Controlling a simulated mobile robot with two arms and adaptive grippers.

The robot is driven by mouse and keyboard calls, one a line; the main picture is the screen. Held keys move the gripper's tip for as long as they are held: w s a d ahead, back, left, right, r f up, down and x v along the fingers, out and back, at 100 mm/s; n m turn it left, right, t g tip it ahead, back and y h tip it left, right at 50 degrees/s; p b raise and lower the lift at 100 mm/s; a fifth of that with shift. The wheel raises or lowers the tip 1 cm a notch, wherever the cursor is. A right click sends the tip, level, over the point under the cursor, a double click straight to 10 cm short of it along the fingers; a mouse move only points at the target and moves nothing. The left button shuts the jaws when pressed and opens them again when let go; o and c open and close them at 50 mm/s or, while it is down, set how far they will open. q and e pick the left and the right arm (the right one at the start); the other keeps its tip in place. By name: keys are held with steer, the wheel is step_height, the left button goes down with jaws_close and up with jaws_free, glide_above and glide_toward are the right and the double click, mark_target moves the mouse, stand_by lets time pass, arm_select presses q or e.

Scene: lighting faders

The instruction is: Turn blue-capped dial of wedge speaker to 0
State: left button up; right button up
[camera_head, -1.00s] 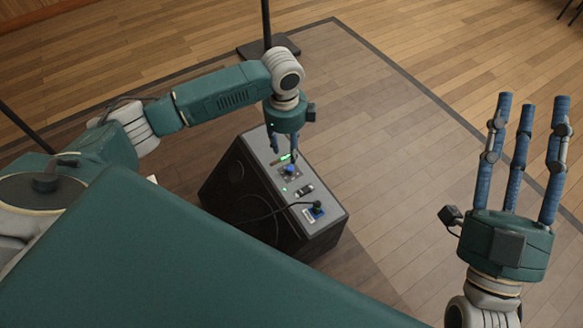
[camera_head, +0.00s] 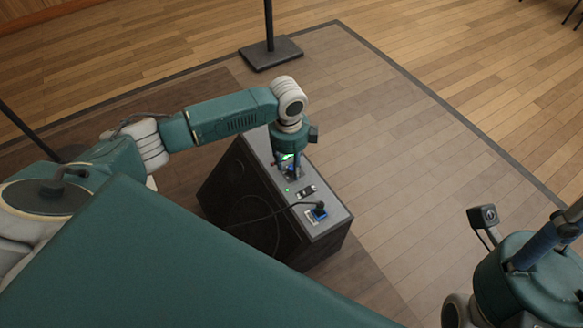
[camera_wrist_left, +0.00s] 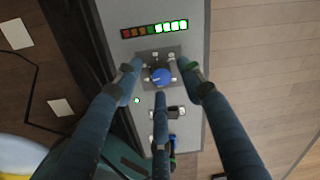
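The wedge speaker (camera_head: 265,190) stands on the floor, with a grey control panel along its top. The blue-capped dial (camera_wrist_left: 161,76) sits on a dark square plate on that panel in the left wrist view. My left gripper (camera_wrist_left: 160,74) is over the dial, its three fingers spread around it. Gaps show at the two side fingers; the lower fingertip is close to the cap, and I cannot tell whether it touches. In the head view the left gripper (camera_head: 289,172) largely hides the dial. My right gripper (camera_head: 548,240) is at the right edge, fingers partly cut off.
A lit level bar (camera_wrist_left: 154,29) is beside the dial. A small green light (camera_wrist_left: 137,100), a switch (camera_head: 305,190) and a blue connector with a cable (camera_head: 319,212) are on the panel. A stand base (camera_head: 271,52) is behind the speaker. Floor to the right is clear.

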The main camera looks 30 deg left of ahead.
arm_select(q)
steer(key=shift+f, duration=0.45)
steer(key=shift+c, duration=0.4)
jaws_close()
steer(key=shift+a+r+p, duration=0.1)
steer(key=shift+p, duration=0.25)
